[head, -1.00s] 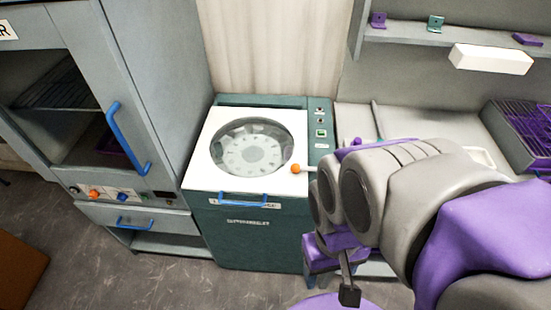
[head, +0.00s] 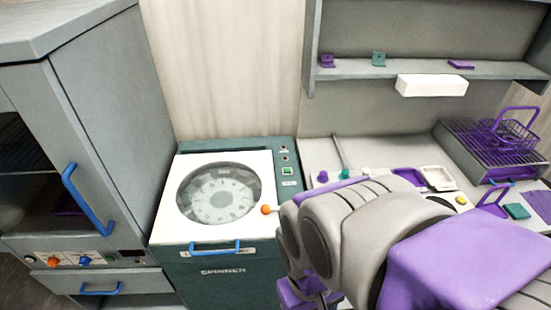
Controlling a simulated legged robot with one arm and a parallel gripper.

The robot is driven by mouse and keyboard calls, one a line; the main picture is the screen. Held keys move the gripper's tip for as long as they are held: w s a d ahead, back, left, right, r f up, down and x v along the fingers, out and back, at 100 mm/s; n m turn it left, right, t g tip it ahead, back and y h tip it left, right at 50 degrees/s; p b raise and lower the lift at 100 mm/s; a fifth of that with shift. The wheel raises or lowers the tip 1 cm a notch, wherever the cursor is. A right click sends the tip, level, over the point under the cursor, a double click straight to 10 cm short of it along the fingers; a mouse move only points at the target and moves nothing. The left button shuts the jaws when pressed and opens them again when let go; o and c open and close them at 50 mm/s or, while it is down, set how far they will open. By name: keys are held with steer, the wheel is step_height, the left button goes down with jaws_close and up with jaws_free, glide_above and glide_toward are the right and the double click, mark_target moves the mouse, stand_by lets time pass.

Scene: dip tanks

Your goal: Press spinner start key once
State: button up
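The spinner (head: 222,275) is a dark green cabinet with a white top and a round clear lid window (head: 219,193). The lid looks closed, with a blue handle (head: 215,249) at its front edge. A green square key (head: 287,170) sits on the control strip at the right of the top. An orange-knobbed lever (head: 266,209) stands at the lid's right edge. My arm reaches in from the lower right. Purple end parts of it, perhaps my gripper (head: 303,292), show beside the spinner's front right corner, below the key. Its fingers are mostly hidden and nothing touches the key.
A grey cabinet with a blue door handle (head: 86,199) stands at the left. A counter (head: 318,148) on the right holds trays and a purple basket (head: 511,130). A shelf (head: 420,69) with a white box (head: 432,85) hangs above. The space above the spinner is clear.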

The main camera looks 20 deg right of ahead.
jaws_close()
stand_by(0.4)
stand_by(1.1)
